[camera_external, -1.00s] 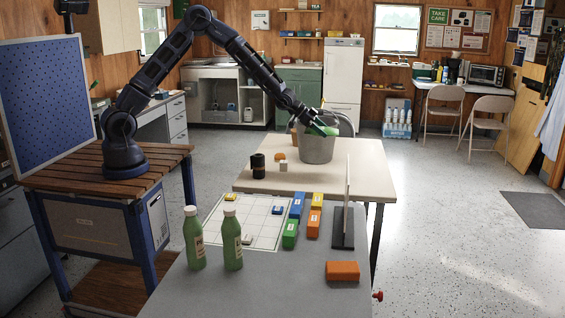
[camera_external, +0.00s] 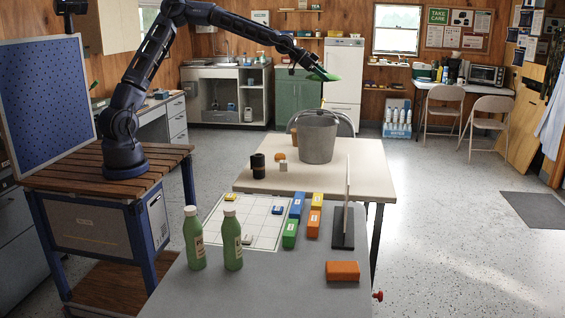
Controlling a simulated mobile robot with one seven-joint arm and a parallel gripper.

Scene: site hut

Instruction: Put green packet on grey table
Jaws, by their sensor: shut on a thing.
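The green packet (camera_external: 330,77) is held at the tip of my gripper (camera_external: 321,73), which is shut on it. It hangs in the air above the grey metal bucket (camera_external: 319,142), apart from it. The bucket stands on the cream table (camera_external: 354,180) at the back. The grey table (camera_external: 300,283) is in front, nearer the camera, well below and in front of my gripper. The finger details are small and partly hidden by the packet.
Bare table shows at front centre. A black cylinder (camera_external: 258,166) stands near the bucket.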

